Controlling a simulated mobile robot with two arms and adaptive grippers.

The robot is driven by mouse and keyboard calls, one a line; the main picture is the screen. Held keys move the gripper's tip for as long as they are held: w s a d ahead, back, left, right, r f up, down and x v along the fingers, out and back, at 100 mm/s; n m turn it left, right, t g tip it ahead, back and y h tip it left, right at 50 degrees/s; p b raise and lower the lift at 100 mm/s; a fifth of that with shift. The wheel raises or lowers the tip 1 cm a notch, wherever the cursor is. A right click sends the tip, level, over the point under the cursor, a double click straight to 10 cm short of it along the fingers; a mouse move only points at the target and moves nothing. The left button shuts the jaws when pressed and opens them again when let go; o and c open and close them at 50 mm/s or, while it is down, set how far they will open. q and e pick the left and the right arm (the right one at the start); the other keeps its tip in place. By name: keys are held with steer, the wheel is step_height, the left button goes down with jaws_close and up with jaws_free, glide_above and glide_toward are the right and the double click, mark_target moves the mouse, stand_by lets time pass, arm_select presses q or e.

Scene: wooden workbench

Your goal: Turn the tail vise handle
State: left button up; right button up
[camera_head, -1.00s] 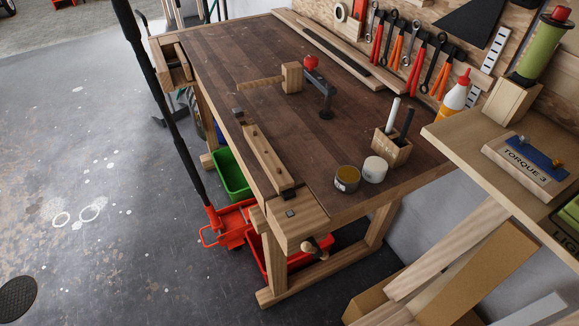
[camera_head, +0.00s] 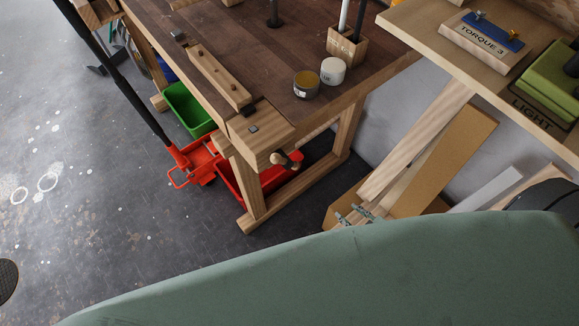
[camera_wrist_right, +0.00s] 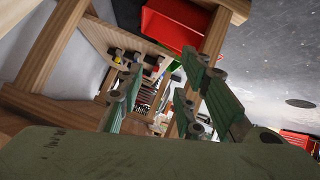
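The tail vise (camera_head: 262,130) is a wooden block at the near corner of the workbench. Its handle (camera_head: 288,161) sticks out from the vise's front face, with a dark screw and a light wooden end. My right gripper (camera_head: 353,215) shows only as small green finger parts beyond my green arm. It is right of and below the handle in the head view, apart from it. In the right wrist view my right gripper (camera_wrist_right: 168,92) has its green fingers spread, with nothing between them. I cannot make out the handle there. My left gripper is out of view.
A red bin (camera_head: 232,186) and a green bin (camera_head: 186,108) sit under the bench. Tins (camera_head: 306,84) and a pen holder (camera_head: 347,48) stand on top. A shelf (camera_head: 418,27) and leaning boards (camera_head: 425,150) are on the right. Grey floor at left is open.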

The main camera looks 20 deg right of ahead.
steer(key=w+a+r+n+t+y+b, duration=0.1)
steer(key=w+a+r+n+y, duration=0.15)
steer(key=r, duration=0.45)
steer(key=w+a+r+n+t+y, duration=0.1)
steer(key=a+r+t+y, duration=0.15)
steer(key=r, duration=0.35)
steer(key=n+y, duration=0.3)
steer(key=y, duration=0.1)
glide_toward(289, 165)
steer(key=x, duration=0.9)
steer(key=shift+a, duration=0.1)
jaws_close()
